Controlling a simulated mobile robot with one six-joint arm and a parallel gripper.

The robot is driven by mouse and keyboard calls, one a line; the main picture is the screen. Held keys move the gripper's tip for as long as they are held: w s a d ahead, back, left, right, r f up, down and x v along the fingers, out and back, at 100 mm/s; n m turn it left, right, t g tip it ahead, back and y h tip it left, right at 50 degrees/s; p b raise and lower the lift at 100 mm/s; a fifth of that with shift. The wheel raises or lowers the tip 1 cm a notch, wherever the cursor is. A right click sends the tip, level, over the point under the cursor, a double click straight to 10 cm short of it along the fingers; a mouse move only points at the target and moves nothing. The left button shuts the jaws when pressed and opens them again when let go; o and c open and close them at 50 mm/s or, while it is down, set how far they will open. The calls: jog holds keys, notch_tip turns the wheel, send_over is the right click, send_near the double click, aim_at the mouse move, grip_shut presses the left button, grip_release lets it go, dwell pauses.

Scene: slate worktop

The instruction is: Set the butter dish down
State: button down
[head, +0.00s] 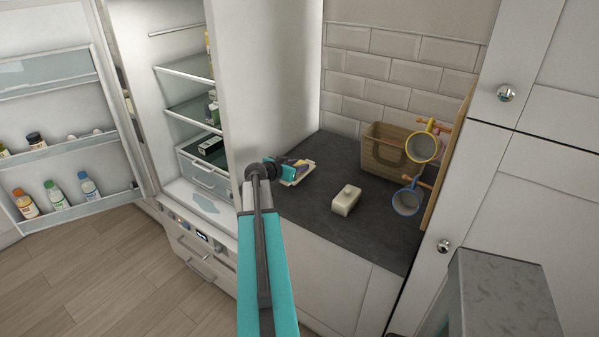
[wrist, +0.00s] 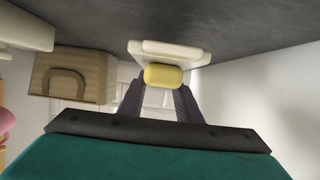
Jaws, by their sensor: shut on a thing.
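The butter dish (head: 298,178) is a shallow cream tray with a yellow block of butter (wrist: 164,75) on it. My gripper (head: 291,168) is shut on it, at the left part of the dark worktop. In the wrist view, which is upside down, the dish (wrist: 190,53) shows beyond the fingers, which flank the yellow block. The dish looks about level. I cannot tell whether its underside touches the worktop. The gripper partly hides the dish in the head view. A cream lid with a knob (head: 345,201) stands apart to the right.
A brown basket (head: 383,155) stands by the tiled wall. A yellow-rimmed strainer (head: 422,148) and a blue one (head: 407,202) hang at the right. The fridge (head: 270,85) stands close on the left, its door open. Bare worktop (head: 300,205) lies in front of the dish and lid.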

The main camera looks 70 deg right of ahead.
jog(key=shift+s+d+p, duration=0.15)
jog(key=shift+d+p, duration=0.25)
jog(key=shift+d, duration=0.3)
jog(key=shift+a+f+p, duration=0.15)
jog(key=shift+f+p, duration=0.75)
jog(key=shift+f, duration=0.85)
jog(key=shift+f, duration=0.15)
jog(key=c, duration=1.3)
grip_release()
jog(key=shift+a+r+b, duration=0.25)
jog(key=shift+a+b, duration=0.05)
jog(key=shift+a, duration=0.2)
jog(key=shift+b+v, duration=2.05)
jog(key=shift+v, duration=3.5)
jog(key=shift+d+r, duration=0.1)
